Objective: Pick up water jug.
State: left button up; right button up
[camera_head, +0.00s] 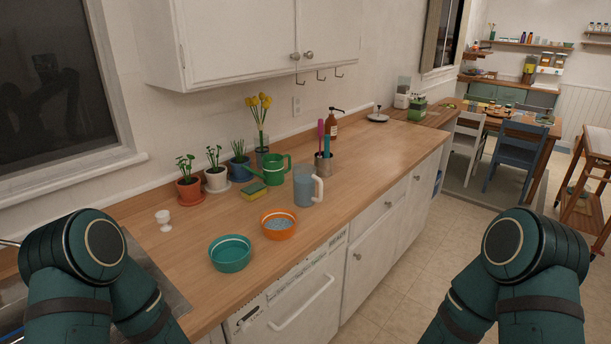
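The water jug (303,188) stands upright on the wooden counter, right of the middle of the row of things there. It is a blue-grey, see-through jug with a white handle (318,189) on its right side. Nothing covers it from the front. My two teal arms show at the lower left and lower right, bent, both well apart from the jug. Neither gripper is in the picture, so I cannot see what they hold.
An orange bowl (279,225) and a teal bowl (230,254) stand in front and left of the jug. A utensil holder (324,164) stands close behind. The counter (385,152) right of it is clear.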

aim_at(304, 178)
jog(key=l+u, duration=0.1)
jog(key=u, duration=0.3)
jog(key=i+l+u, duration=0.1)
jog(key=u, duration=0.3)
jog(key=l+u, duration=0.15)
jog(key=u, duration=0.25)
jog(key=l+u, duration=0.3)
jog(key=l, duration=0.15)
jog(key=l+u, duration=0.35)
jog(key=l, duration=0.15)
jog(key=l+u, duration=0.1)
jog(key=l, duration=0.4)
jog(key=k+l+u, duration=0.1)
jog(key=l, duration=0.35)
